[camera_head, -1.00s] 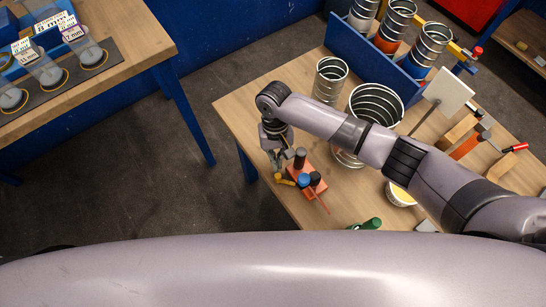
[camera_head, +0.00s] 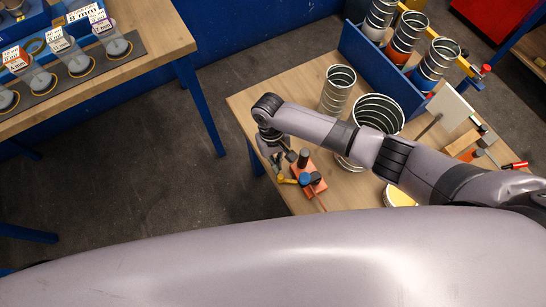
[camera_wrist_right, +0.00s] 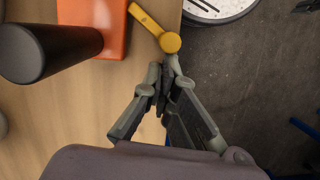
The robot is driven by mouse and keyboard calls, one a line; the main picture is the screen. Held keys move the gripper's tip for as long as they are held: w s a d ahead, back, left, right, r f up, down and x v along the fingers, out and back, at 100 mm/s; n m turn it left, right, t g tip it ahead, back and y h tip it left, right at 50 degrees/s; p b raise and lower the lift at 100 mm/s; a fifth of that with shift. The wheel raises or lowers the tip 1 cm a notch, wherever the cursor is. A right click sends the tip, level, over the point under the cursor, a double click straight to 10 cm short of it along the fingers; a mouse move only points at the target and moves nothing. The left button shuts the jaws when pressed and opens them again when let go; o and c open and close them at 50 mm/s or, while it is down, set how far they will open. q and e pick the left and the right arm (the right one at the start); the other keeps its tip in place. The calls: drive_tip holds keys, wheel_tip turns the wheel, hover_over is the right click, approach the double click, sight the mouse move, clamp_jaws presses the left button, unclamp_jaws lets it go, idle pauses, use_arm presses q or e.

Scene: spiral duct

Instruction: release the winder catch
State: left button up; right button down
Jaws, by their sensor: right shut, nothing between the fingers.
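The winder is an orange block (camera_head: 321,187) near the table's front left edge, with a dark post (camera_head: 303,157) and a blue knob (camera_head: 305,179). A yellow lever (camera_head: 284,180), which looks like the catch, sticks out on its left. In the right wrist view, the lever (camera_wrist_right: 147,20) ends in a round yellow knob (camera_wrist_right: 170,42) beside the orange block (camera_wrist_right: 110,22). My right gripper (camera_wrist_right: 168,78) is shut and empty, its tips just short of this knob. Whether they touch it I cannot tell. My left gripper is not in view.
Spiral ducts (camera_head: 337,90) and (camera_head: 377,113) stand behind my right forearm. A blue rack (camera_head: 375,62) holds more ducts at the back. A second table (camera_head: 150,45) with labelled samples is at upper left. Open floor (camera_head: 130,175) lies between the tables.

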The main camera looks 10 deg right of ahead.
drive_tip(key=shift+s+a+r+n+p, duration=0.15)
drive_tip(key=shift+s+a+n+p, duration=0.15)
drive_tip(key=shift+s+n+p, duration=0.45)
drive_tip(key=shift+s+a+n+h+p, duration=0.2)
drive_tip(key=shift+a+n+h+p, duration=0.05)
drive_tip(key=shift+n, duration=0.4)
drive_tip(key=shift+s+a+n+h+p, duration=0.2)
drive_tip(key=shift+n+h+p, duration=0.05)
drive_tip(key=shift+n, duration=0.35)
drive_tip(key=shift+s+a+n+t+p, duration=0.1)
drive_tip(key=shift+s+n+t+p, duration=0.25)
drive_tip(key=shift+n, duration=0.25)
drive_tip(key=shift+f, duration=0.2)
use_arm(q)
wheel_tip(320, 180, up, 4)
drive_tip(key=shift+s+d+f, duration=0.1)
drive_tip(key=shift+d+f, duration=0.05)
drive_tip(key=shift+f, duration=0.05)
use_arm(e)
drive_tip(key=shift+w+d, duration=0.1)
drive_tip(key=shift+d, duration=0.1)
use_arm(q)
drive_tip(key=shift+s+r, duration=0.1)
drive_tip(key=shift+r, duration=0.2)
use_arm(e)
drive_tip(key=shift+w+d, duration=0.3)
drive_tip(key=shift+d, duration=0.25)
